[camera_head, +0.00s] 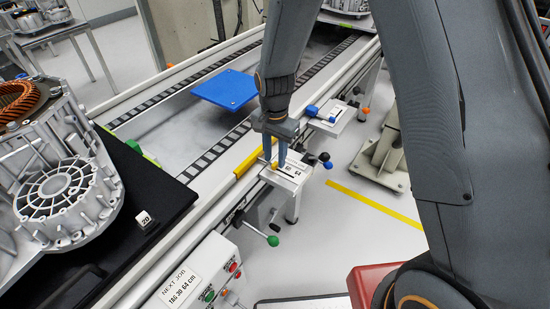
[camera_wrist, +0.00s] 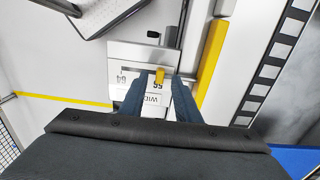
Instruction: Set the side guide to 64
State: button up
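The side guide is a yellow rail (camera_head: 247,163) along the near edge of the conveyor; it also shows in the wrist view (camera_wrist: 213,68). Beside it is a white scale plate (camera_head: 292,170) with a small yellow pointer (camera_wrist: 160,76). In the wrist view "64" is printed left of the pointer, and another number, perhaps 55, lies just below the pointer. My gripper (camera_head: 274,160) is over the plate, with its two blue fingers apart. In the wrist view the fingers (camera_wrist: 160,80) stand on either side of the pointer, with a gap visible on both sides.
A green knob (camera_head: 272,240) and a dark blue knob (camera_head: 325,158) stick out near the plate. A second bracket with a blue handle (camera_head: 312,110) stands farther along. A blue plate (camera_head: 226,89) sits on the conveyor.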

jog(key=shift+f, duration=0.85)
grip_shut()
